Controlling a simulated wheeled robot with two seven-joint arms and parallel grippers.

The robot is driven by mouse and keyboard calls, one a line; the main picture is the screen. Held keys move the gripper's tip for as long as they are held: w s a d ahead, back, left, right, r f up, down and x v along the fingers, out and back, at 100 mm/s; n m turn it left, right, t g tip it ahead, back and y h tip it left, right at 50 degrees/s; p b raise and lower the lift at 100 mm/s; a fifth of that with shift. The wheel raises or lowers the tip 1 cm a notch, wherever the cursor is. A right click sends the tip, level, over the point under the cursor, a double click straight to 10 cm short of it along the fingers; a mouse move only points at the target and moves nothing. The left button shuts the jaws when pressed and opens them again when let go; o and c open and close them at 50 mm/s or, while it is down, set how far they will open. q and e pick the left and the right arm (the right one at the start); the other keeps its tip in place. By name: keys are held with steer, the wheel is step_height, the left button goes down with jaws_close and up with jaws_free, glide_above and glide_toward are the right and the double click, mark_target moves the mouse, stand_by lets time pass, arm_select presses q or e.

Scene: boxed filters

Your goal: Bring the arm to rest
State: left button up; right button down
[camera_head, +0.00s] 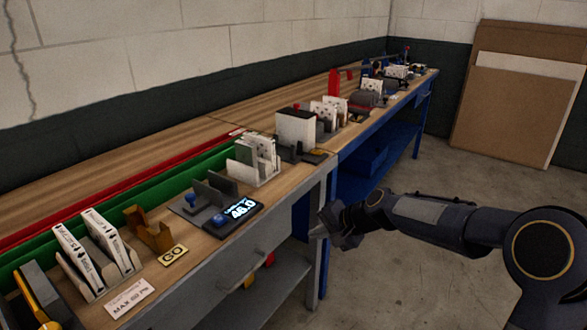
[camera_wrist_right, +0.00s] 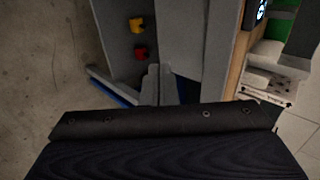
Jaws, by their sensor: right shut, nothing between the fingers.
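My right arm (camera_head: 440,220) reaches in from the right edge of the head view. Its gripper (camera_head: 322,229) is shut and empty, in front of the bench's near edge and below the bench top. In the right wrist view the gripper's closed grey fingers (camera_wrist_right: 151,84) point toward the lower shelf area. My left gripper is not in view.
A wooden bench (camera_head: 200,290) runs along the wall with boxes in holders (camera_head: 104,240), a digital display (camera_head: 240,209) and a GO sign (camera_head: 172,256). A blue bench (camera_head: 375,135) continues behind. Brown boards (camera_head: 505,120) lean at right. The floor (camera_head: 430,290) is clear.

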steer(key=s+d+r+n+p, duration=0.25)
steer(key=s+d+r, duration=0.25)
steer(key=s+r, duration=0.35)
steer(key=s+d+r+n+h+p, duration=0.1)
steer(key=s+d+p, duration=0.2)
steer(key=s, duration=1)
steer(key=s+d+r+n+h+p, duration=0.1)
steer(key=s+d+n+h+p, duration=0.1)
steer(key=s, duration=1.2)
steer(key=shift+s+d+r+h+p, duration=0.2)
steer(key=shift+d+r+h+p, duration=0.1)
steer(key=shift+d+p, duration=0.45)
steer(key=shift+a, duration=0.15)
